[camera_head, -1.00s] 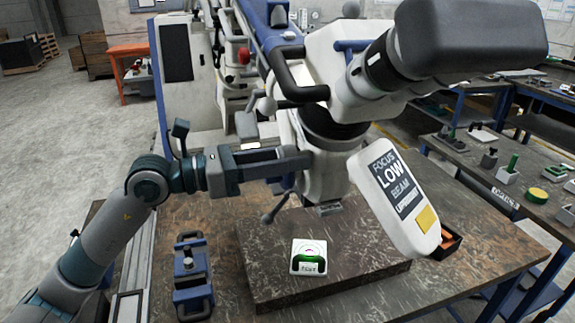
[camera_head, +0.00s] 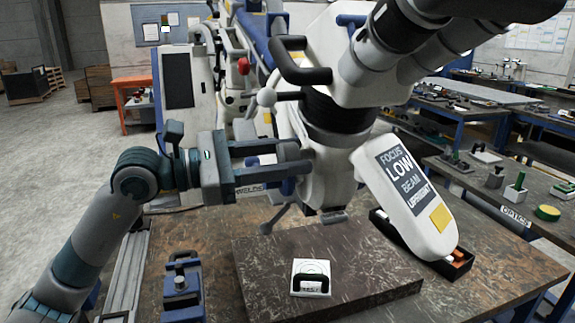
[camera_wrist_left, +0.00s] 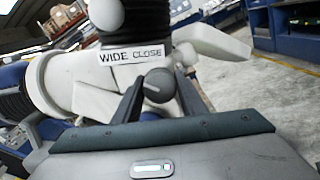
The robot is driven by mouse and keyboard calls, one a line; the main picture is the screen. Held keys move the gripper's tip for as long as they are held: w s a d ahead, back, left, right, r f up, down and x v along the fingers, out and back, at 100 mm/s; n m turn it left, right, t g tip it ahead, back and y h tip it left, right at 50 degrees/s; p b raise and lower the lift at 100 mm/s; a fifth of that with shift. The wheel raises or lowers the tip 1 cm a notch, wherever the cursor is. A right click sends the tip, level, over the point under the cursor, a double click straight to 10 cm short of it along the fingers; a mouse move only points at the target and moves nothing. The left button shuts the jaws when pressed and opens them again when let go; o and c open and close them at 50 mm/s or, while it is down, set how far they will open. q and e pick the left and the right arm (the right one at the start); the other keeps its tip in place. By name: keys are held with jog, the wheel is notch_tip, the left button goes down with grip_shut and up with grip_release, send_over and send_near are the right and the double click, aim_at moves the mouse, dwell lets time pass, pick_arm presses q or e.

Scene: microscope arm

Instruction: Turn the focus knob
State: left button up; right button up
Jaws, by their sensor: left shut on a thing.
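The white microscope (camera_head: 335,190) stands over the table, its angled front arm carrying a label that reads "FOCUS LOW BEAM UPRIGHT". My left gripper (camera_head: 300,158) reaches in from the left at the microscope's side. In the left wrist view its two dark fingers (camera_wrist_left: 158,80) are shut on a round grey focus knob (camera_wrist_left: 157,88), one finger on each side. A "WIDE CLOSE" label (camera_wrist_left: 130,56) is just above the knob. In the head view the fingers mostly hide the knob. My right gripper is not in view.
A dark stone slab (camera_head: 385,275) lies under the microscope with a small white plate with a black handle (camera_head: 311,279) on it. A blue clamp-like fixture (camera_head: 181,285) stands to the left. A black box with orange contents (camera_head: 460,262) is at the right. Side benches hold several tools.

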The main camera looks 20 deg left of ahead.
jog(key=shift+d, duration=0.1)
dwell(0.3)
pick_arm(q)
jog(key=o, duration=1)
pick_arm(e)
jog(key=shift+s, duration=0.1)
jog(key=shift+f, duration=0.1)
pick_arm(q)
jog(key=shift+s+a+f, duration=0.1)
jog(key=shift+s+a, duration=0.15)
jog(key=shift+a, duration=0.2)
jog(key=b+v, duration=0.7)
jog(key=v, duration=0.9)
jog(key=shift+s+a, duration=0.15)
jog(key=shift+s, duration=0.05)
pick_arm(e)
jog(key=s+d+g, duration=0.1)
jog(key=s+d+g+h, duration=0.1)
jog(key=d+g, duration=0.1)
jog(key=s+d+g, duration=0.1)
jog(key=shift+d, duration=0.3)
pick_arm(q)
jog(key=shift+r, duration=0.2)
